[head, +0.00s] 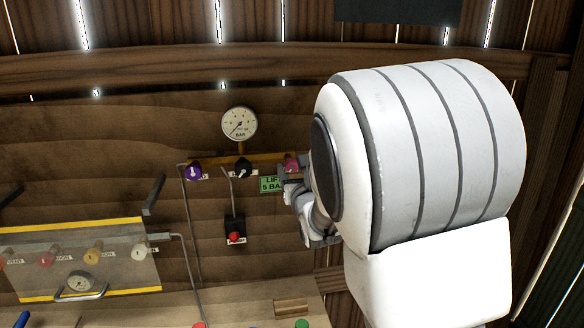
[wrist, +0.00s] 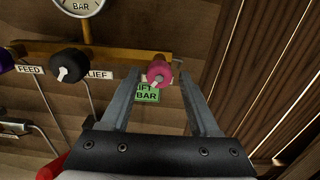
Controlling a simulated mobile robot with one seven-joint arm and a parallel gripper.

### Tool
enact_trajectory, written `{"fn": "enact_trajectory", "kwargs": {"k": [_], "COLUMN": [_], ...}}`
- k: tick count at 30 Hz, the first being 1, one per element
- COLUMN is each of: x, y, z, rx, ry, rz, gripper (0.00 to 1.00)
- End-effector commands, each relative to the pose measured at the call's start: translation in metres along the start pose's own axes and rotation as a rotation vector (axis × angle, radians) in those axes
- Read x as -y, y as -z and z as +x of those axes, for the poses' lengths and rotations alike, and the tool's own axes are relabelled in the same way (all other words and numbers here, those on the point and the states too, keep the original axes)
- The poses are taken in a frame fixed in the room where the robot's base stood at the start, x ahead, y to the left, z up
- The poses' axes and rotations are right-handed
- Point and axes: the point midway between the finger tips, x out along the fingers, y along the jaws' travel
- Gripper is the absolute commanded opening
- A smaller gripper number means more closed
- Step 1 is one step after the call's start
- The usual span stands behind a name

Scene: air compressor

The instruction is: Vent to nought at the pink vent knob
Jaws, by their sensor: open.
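The pink vent knob (head: 290,163) sits at the right end of a brass bar on the wooden wall, partly hidden by my arm in the head view. In the wrist view the pink knob (wrist: 159,73) faces me, with a pale pointer mark on it. My gripper (wrist: 162,80) is open and empty, its two fingers either side of the knob in the picture; I cannot tell whether they touch it. In the head view my gripper (head: 297,186) is mostly hidden by my arm. The round gauge (head: 239,124) marked BAR stands above the bar, its needle toward the lower left.
A black knob (head: 243,168) and a purple knob (head: 193,171) share the bar on the left. A green lift sign (wrist: 146,95) hangs just below the pink knob. A red-buttoned black box (head: 235,231) is lower. A yellow-edged panel (head: 118,268) with several knobs stands left.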

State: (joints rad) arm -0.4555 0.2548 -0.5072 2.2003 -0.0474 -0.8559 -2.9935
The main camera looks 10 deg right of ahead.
Motion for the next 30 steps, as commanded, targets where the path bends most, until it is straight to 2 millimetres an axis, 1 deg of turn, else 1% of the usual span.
{"fn": "enact_trajectory", "kwargs": {"k": [9,15,19,30], "x": [-0.001,-0.001,0.0,0.0], "y": [-0.004,-0.003,-0.001,0.0], "z": [-0.037,-0.055,-0.058,-0.056], "rx": [-0.003,-0.001,0.001,0.001], "ry": [-0.002,-0.002,-0.001,-0.001], "rz": [0.001,0.001,0.001,0.001], "gripper": [0.62,0.62,0.62,0.62]}}
